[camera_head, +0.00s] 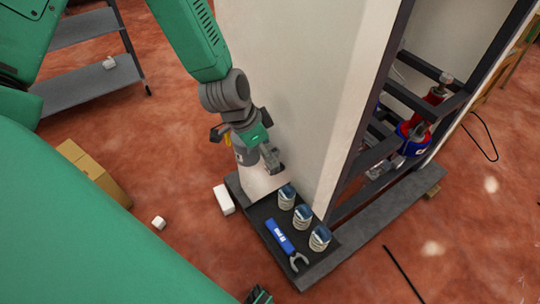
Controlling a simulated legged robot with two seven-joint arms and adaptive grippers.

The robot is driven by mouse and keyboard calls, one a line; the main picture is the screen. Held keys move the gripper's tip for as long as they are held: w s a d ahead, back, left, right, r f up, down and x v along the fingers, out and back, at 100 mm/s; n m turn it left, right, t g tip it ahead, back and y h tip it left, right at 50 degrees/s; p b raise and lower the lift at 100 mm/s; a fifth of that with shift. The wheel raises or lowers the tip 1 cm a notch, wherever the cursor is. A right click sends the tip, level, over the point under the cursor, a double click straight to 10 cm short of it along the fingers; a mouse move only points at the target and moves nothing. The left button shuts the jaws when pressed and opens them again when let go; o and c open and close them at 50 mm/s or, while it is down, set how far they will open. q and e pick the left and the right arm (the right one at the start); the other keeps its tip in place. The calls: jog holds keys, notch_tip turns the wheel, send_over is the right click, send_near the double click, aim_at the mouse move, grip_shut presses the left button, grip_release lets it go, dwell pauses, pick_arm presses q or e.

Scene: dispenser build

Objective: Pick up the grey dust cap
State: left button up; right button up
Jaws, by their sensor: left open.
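My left gripper (271,164) hangs from the green and grey arm that comes in from the upper left. It is open, close to the white panel's lower left side and above the back end of the dark tray (262,211). I cannot clearly make out a grey dust cap; anything small by the fingertips is too small to tell. A small dark and green part at the bottom edge looks like the tip of my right gripper (258,296); its jaws cannot be read.
The tall white panel (290,80) joins a dark frame (368,110) with a red and blue unit (413,132). A white block (223,199) and cardboard box (92,171) lie left.

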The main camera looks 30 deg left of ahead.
pick_arm(q)
jog(key=shift+w+d+f, duration=0.1)
jog(key=shift+d+f, duration=0.1)
jog(key=shift+f, duration=0.05)
jog(key=shift+d+r, duration=0.15)
jog(key=shift+d, duration=0.45)
jog(key=shift+c, duration=1.2)
jog(key=c, duration=0.6)
jog(key=shift+a, duration=0.4)
jog(key=shift+c, duration=0.7)
